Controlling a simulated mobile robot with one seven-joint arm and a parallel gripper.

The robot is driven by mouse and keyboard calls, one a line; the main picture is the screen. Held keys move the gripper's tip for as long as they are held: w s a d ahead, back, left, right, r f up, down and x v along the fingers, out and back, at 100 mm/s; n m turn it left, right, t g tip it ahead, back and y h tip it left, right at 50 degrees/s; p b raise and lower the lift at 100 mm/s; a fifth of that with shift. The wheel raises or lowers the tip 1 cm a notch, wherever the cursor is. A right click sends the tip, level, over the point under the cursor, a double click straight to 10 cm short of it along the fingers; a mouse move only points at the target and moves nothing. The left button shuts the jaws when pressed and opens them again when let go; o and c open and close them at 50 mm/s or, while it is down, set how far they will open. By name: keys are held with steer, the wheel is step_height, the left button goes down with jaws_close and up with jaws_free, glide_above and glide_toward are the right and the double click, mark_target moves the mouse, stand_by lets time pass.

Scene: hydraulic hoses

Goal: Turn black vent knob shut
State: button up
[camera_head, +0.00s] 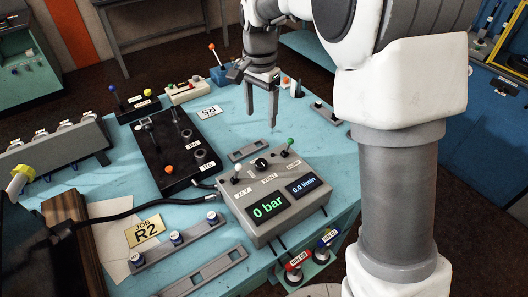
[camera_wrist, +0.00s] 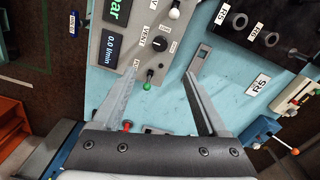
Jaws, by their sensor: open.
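The black vent knob (camera_head: 261,164) sits on top of a grey control box (camera_head: 252,229) with two displays, reading 0 bar and 0.0 l/min. It stands between a white-tipped lever (camera_head: 237,175) and a green-tipped lever (camera_head: 288,146). In the wrist view the knob (camera_wrist: 159,44) is beyond my fingertips, with a pale mark on it. My gripper (camera_head: 262,120) is open and empty, pointing down over the blue table behind the box. In the wrist view its fingers (camera_wrist: 162,75) are spread wide, apart from the knob, with the green lever tip (camera_wrist: 146,86) near the left finger.
A black valve block (camera_head: 172,149) stands left of the box. A slotted grey rail (camera_head: 249,149) lies behind the box. A black hose (camera_head: 130,212) runs at left near a yellow R2 card (camera_head: 144,231). Small switch boxes (camera_head: 186,92) line the back edge.

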mark_target(261, 163)
step_height(261, 163, down, 17)
steer(key=shift+f+p, duration=0.2)
steer(key=shift+p, duration=0.55)
steer(key=shift+c, duration=0.2)
jaws_close()
